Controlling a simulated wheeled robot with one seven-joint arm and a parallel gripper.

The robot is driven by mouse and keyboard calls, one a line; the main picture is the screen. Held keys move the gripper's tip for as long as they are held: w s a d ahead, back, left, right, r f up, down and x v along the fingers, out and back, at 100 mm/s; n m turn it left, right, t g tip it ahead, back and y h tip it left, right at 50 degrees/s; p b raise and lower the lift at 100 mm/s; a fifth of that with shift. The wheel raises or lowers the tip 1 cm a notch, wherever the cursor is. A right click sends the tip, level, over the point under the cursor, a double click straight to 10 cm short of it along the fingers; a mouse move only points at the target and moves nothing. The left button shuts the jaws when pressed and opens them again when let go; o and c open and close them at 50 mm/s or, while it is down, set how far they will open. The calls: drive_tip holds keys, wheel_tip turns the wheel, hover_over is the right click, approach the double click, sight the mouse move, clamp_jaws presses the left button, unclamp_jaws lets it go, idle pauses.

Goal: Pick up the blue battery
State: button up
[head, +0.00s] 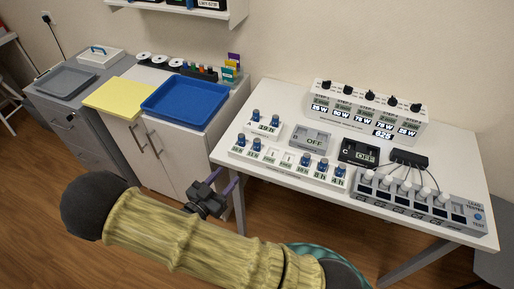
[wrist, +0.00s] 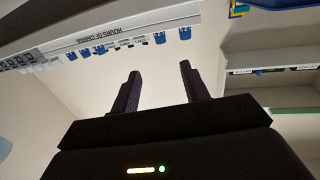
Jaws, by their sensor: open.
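Several blue batteries stand upright in a long white charge rack (head: 285,172) along the table's front left edge; one blue battery (head: 241,140) is at its left end and another blue battery (head: 340,171) at its right end. A smaller white holder behind it bears two more, including a blue battery (head: 275,119). In the wrist view, blue batteries (wrist: 185,33) line the rack, seen upside down beyond the fingertips. My gripper (head: 224,181) is open and empty, left of the rack and apart from it; its dark fingers (wrist: 160,70) show in the wrist view.
The white table (head: 456,167) also bears a grey OFF device (head: 310,140), a black meter (head: 359,152), a knobbed unit (head: 365,107) and a lead tester (head: 420,200). A blue tray (head: 185,101) and yellow pad (head: 120,97) lie on the cabinets at left.

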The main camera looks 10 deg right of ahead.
sight(255, 144)
drive_tip(key=p+x, duration=0.1)
drive_tip(key=x, duration=1.1)
drive_tip(key=shift+w+d+p, duration=0.15)
drive_tip(key=shift+p, duration=0.2)
drive_tip(key=shift+w+d+r, duration=0.15)
drive_tip(key=shift+w+d, duration=0.15)
drive_tip(key=p+x, duration=0.1)
drive_tip(key=x, duration=0.3)
drive_tip(key=shift+w+d, duration=0.1)
clamp_jaws()
